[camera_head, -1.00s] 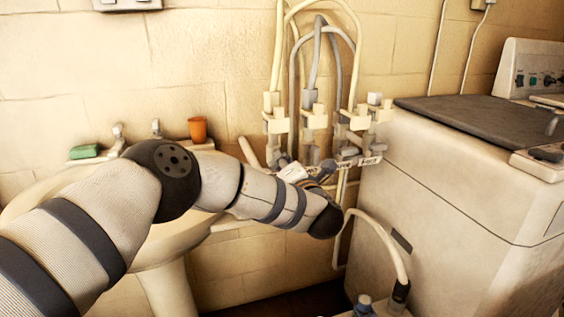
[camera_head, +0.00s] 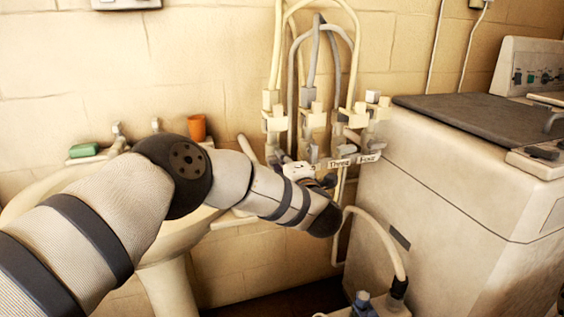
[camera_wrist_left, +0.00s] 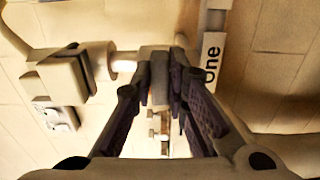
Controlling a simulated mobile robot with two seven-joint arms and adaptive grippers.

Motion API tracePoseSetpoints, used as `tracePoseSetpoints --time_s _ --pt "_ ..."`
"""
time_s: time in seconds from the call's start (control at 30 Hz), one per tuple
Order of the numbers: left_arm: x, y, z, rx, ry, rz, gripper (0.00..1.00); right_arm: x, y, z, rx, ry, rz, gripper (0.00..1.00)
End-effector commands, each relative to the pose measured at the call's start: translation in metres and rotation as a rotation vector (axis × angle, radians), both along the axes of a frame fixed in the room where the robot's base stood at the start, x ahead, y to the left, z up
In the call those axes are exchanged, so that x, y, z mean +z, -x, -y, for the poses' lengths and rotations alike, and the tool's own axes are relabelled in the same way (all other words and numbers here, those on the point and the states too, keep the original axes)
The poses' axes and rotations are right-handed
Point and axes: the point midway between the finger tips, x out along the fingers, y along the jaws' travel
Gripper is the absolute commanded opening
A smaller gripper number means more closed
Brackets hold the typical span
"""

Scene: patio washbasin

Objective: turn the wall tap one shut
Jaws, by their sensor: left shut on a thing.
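Wall tap one (camera_head: 276,124) appears to be the leftmost of the cream taps on the wall in the head view. In the left wrist view a label reading "One" (camera_wrist_left: 212,65) stands just right of my fingers. My left gripper (camera_wrist_left: 160,74) is shut on a grey piece (camera_wrist_left: 154,62), apparently this tap's handle, with a pale stem to its left. The fingers hide part of the handle, so its exact angle is unclear. In the head view my wrist covers most of the gripper. My right gripper is in neither view.
Labels "Three" (camera_head: 340,163) and "Four" (camera_head: 369,158) sit under neighbouring taps, close to my gripper. A washing machine (camera_head: 460,185) stands right, a washbasin (camera_head: 175,240) left. An orange cup (camera_head: 197,128) and green soap (camera_head: 83,150) rest on the basin. Hoses rise above the taps.

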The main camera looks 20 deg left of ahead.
Motion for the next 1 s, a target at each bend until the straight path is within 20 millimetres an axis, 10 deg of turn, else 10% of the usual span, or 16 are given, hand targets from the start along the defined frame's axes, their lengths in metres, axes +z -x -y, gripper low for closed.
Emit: tracePoseSetpoints --time_s 0.4,0.5,1.0 --pt "-0.002 0.0 -0.001 0.002 -0.008 -0.008 0.0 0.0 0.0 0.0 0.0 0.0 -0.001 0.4" --pt "-0.001 0.0 -0.001 0.002 -0.007 -0.007 0.34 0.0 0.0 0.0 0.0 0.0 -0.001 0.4" --pt "-0.001 0.034 0.025 -0.005 -0.005 -0.008 0.34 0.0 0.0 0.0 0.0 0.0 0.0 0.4"
